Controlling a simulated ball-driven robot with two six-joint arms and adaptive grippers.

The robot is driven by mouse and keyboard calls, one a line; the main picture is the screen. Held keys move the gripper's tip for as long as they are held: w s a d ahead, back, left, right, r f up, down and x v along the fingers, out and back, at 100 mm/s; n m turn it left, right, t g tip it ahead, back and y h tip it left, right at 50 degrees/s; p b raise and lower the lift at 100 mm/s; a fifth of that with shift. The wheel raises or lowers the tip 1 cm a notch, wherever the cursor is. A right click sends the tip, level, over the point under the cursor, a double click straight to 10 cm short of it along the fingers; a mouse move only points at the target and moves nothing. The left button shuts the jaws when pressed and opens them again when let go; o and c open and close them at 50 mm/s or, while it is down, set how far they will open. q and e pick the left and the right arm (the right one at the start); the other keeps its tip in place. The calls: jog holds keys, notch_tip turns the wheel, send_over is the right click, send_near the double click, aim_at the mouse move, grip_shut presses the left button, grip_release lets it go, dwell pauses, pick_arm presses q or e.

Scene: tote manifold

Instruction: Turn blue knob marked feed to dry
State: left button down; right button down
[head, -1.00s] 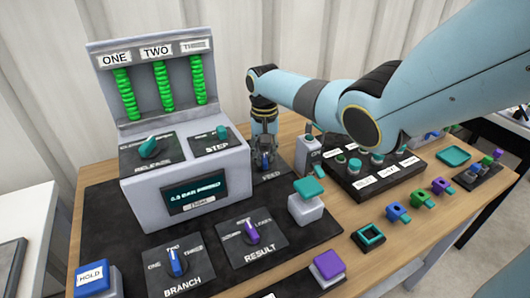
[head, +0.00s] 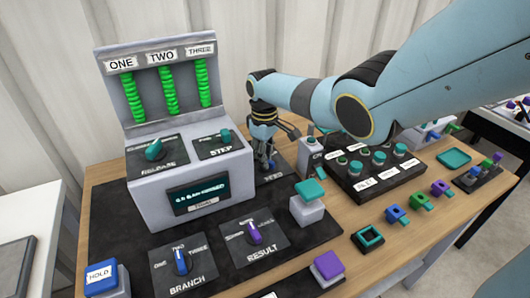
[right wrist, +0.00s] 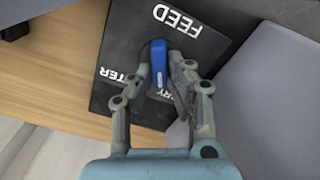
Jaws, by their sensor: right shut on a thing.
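The blue feed knob (right wrist: 158,62) sits on a black plate (right wrist: 115,75) lettered FEED in the right wrist view. My right gripper (right wrist: 168,70) is shut on this knob, a finger on either side. The knob's white mark faces the lettering that appears to read DRY, partly hidden by a finger. Lettering ending in TER shows to the left. In the head view my right gripper (head: 264,158) reaches down over the feed plate (head: 283,170), hiding most of the knob. My left gripper is not in view.
A grey console (head: 190,188) with green columns stands close left of my right gripper. A grey block with a teal top (head: 308,190) stands in front. A black button box (head: 375,172) is to the right. Branch (head: 181,261) and result (head: 254,234) knobs sit nearer.

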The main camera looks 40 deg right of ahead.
jog(key=shift+n, duration=0.6)
jog(key=c, duration=1.3)
grip_release()
jog(key=shift+r, duration=0.1)
notch_tip(320, 180, up, 12)
jog(key=shift+f, duration=0.1)
